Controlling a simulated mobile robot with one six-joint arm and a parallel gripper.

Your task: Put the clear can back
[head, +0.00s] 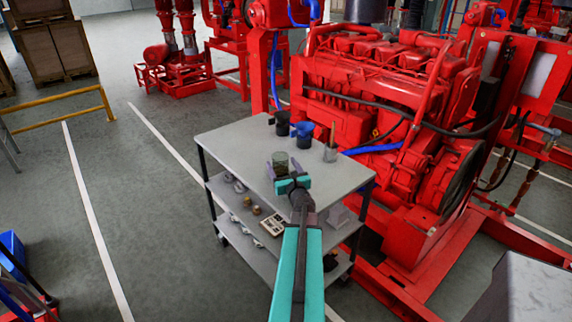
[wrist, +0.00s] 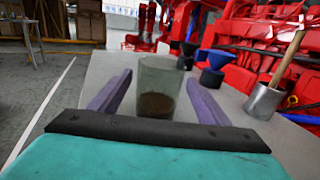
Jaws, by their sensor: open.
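The clear can (head: 280,161) stands upright on the grey top of the trolley (head: 232,140), near its front edge. It also shows in the wrist view (wrist: 158,88), see-through, with something dark brown at its bottom. My gripper (head: 284,172) is open, with its two purple fingers on either side of the can. In the wrist view, gaps show between the can and both fingers (wrist: 157,95).
The red engine (head: 375,95) is close behind the trolley. The trolley top's left part is clear.

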